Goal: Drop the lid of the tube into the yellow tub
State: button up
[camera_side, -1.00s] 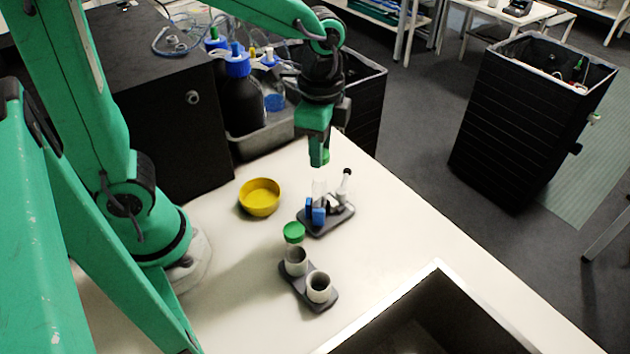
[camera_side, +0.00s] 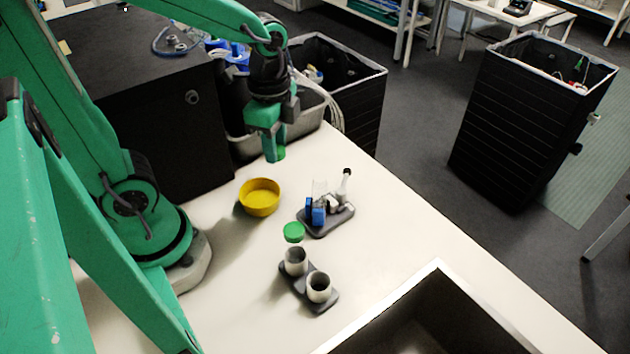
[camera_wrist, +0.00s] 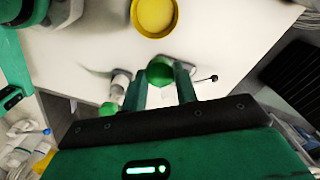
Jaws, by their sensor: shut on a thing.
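My gripper (camera_side: 274,156) is shut on a green lid (camera_side: 281,153) and holds it in the air, behind and above the yellow tub in the side view. In the wrist view the lid (camera_wrist: 159,71) sits between the two fingertips (camera_wrist: 159,88). The yellow tub (camera_side: 259,198) stands upright on the white table and looks empty. It also shows at the top of the wrist view (camera_wrist: 154,16). The clear tube (camera_side: 320,189) stands upright, open at the top, in a dark holder with blue jaws (camera_side: 318,216), right of the tub.
A second green lid (camera_side: 293,232) shows beside a dark stand with two grey cups (camera_side: 318,287). A dark basin (camera_side: 430,320) lies at the front edge. A black box (camera_side: 150,110) stands behind the tub at left. The white table (camera_side: 240,280) is clear in front.

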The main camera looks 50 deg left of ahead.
jog(key=s+a, duration=0.1)
jog(key=s+a+f, duration=0.1)
jog(key=shift+s+a, duration=0.25)
jog(key=shift+s, duration=0.15)
jog(key=shift+f, duration=0.2)
jog(key=shift+f, duration=2.8)
jog(key=o, duration=1)
jog(key=shift+w+r, duration=0.1)
